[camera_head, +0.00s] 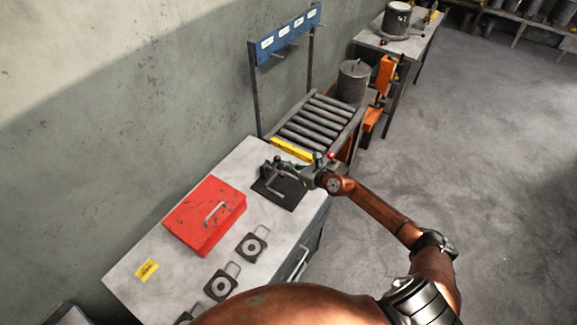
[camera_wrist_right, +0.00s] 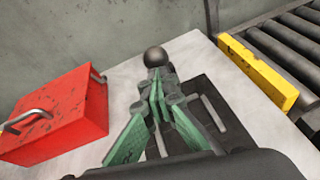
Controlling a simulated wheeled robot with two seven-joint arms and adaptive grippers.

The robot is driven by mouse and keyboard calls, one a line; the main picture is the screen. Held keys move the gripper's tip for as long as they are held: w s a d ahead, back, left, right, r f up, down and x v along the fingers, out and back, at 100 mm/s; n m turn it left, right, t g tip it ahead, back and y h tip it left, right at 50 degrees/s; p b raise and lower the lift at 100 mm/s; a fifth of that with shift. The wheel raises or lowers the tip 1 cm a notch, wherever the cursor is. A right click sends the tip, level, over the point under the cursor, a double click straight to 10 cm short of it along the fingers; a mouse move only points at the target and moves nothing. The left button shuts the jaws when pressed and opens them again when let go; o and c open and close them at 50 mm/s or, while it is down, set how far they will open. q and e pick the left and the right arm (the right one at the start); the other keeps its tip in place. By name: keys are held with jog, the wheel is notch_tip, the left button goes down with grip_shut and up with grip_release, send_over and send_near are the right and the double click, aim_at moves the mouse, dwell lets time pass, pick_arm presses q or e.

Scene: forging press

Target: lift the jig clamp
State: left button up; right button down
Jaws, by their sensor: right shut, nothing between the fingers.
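The jig clamp (camera_head: 278,190) is a dark base plate with a toggle mechanism, on the light worktop near its far right end. In the right wrist view its dark plate (camera_wrist_right: 222,118) lies below the fingers, and a dark ball knob (camera_wrist_right: 155,56) shows just beyond the fingertips. My right gripper (camera_head: 297,171) reaches over the clamp from the right. Its green-padded fingers (camera_wrist_right: 158,95) are shut at the tips with nothing between them. They are close to the knob; I cannot tell whether they touch it. My left gripper is out of view.
A red box (camera_head: 205,214) with a handle stands left of the clamp. Several dark handled plates (camera_head: 252,247) lie toward the front. A yellow bar (camera_head: 291,150) and roller conveyor (camera_head: 318,122) adjoin the far edge. Open floor lies right.

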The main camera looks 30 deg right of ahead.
aim_at(276, 157)
jog(key=shift+w+a+r+p, duration=0.3)
jog(key=shift+w+r+p, duration=0.3)
jog(key=shift+p, duration=0.75)
jog(key=shift+w+a+r+p, duration=0.35)
jog(key=shift+r+p, duration=0.45)
jog(key=shift+p, duration=0.5)
jog(key=shift+w+a+r+p, duration=0.3)
jog(key=shift+w+r+p, duration=0.1)
jog(key=shift+w+p, duration=0.15)
jog(key=shift+w+a+r+p, duration=0.25)
jog(key=shift+w+r+p, duration=0.15)
jog(key=shift+w, duration=0.15)
jog(key=w+a+g+p, duration=0.1)
jog(key=w+a+p, duration=0.1)
jog(key=w+a, duration=0.4)
jog(key=shift+w+a+g+h, duration=0.3)
jog(key=shift+w+a+h, duration=0.1)
jog(key=shift+w, duration=2.35)
jog(key=shift+f, duration=0.25)
